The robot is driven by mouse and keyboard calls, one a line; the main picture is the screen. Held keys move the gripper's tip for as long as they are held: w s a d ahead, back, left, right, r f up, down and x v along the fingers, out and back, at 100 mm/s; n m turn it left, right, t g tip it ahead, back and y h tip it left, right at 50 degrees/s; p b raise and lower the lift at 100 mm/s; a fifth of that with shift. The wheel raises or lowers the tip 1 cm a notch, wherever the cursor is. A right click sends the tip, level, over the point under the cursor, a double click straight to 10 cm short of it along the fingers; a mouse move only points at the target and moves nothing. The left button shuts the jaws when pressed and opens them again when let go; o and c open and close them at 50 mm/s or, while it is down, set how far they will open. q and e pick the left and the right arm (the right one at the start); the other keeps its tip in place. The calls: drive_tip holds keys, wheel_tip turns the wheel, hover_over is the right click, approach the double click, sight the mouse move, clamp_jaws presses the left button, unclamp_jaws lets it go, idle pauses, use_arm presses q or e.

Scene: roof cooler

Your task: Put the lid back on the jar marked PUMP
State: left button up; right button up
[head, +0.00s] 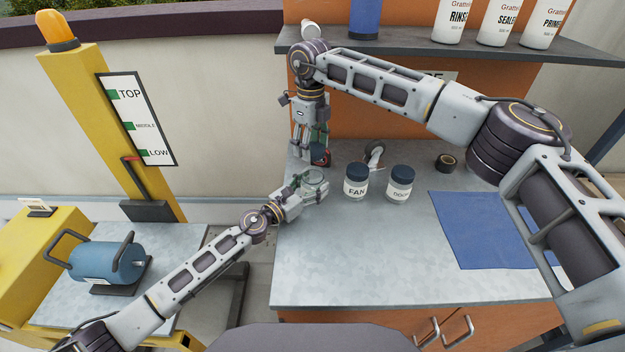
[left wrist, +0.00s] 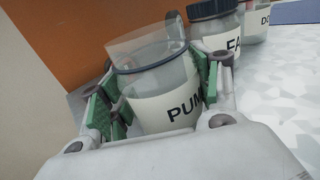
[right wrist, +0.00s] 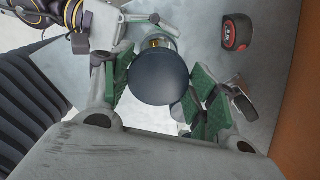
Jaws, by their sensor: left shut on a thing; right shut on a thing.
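The clear jar marked PUMP (left wrist: 165,95) stands open between the fingers of my left gripper (left wrist: 160,105), which is shut on its sides. In the head view the jar (head: 314,182) is near the counter's left edge, with my left gripper (head: 305,188) around it. My right gripper (right wrist: 160,85) is shut on a dark round lid (right wrist: 160,77). In the head view the lid (head: 317,150) is held beyond and above the jar, apart from it. In the right wrist view the lid covers part of what lies below, and something brass-coloured shows past its edge.
Jars marked FAN (head: 355,185) and DOOR (head: 400,186), with dark lids, stand right of the PUMP jar. A red-and-black tape measure (right wrist: 238,32), a metal object (head: 375,154) and a black roll (head: 446,162) lie behind. A blue mat (head: 485,230) lies at right; the front counter is clear.

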drive_tip(key=shift+f, duration=2.4)
drive_tip(key=shift+f, duration=0.15)
drive_tip(key=shift+f, duration=0.75)
drive_tip(key=shift+f, duration=0.6)
